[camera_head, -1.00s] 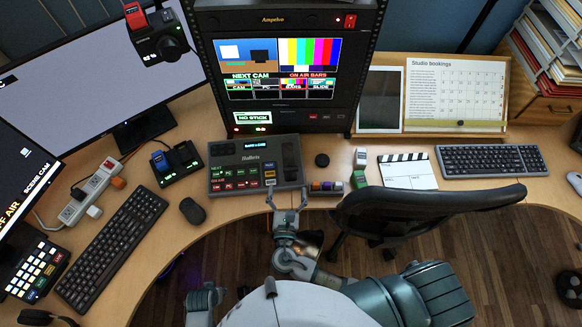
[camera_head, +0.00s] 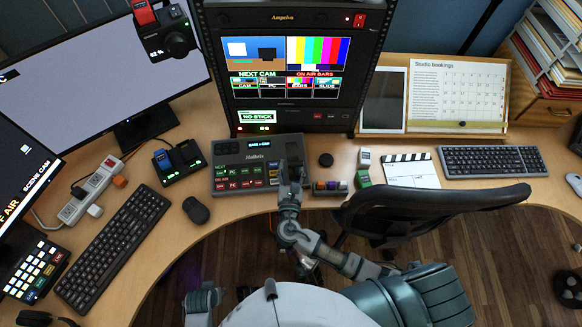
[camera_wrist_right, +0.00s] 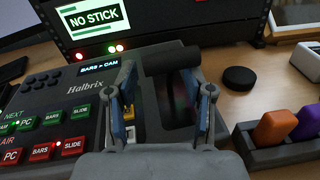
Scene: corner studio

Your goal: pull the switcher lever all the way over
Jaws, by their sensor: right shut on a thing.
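The grey switcher (camera_head: 228,178) sits on the desk in front of the monitor rack. Its panel (camera_wrist_right: 60,118) with lit green and red buttons fills the left of the wrist view. The lever, a dark T-shaped bar (camera_wrist_right: 172,59), stands at the switcher's right side, its crossbar near the far end. My right gripper (camera_head: 291,166) is over that side in the head view and hides most of the lever. In the wrist view my right gripper (camera_wrist_right: 165,88) has its fingers on both sides of the lever, shut on it. My left gripper cannot be made out.
A small rack of coloured blocks (camera_wrist_right: 285,143) is just right of the switcher. A round black puck (camera_head: 326,159) lies behind it. The monitor rack (camera_head: 285,115) rises close behind the switcher. A chair (camera_head: 430,208) stands at the desk's front edge to the right.

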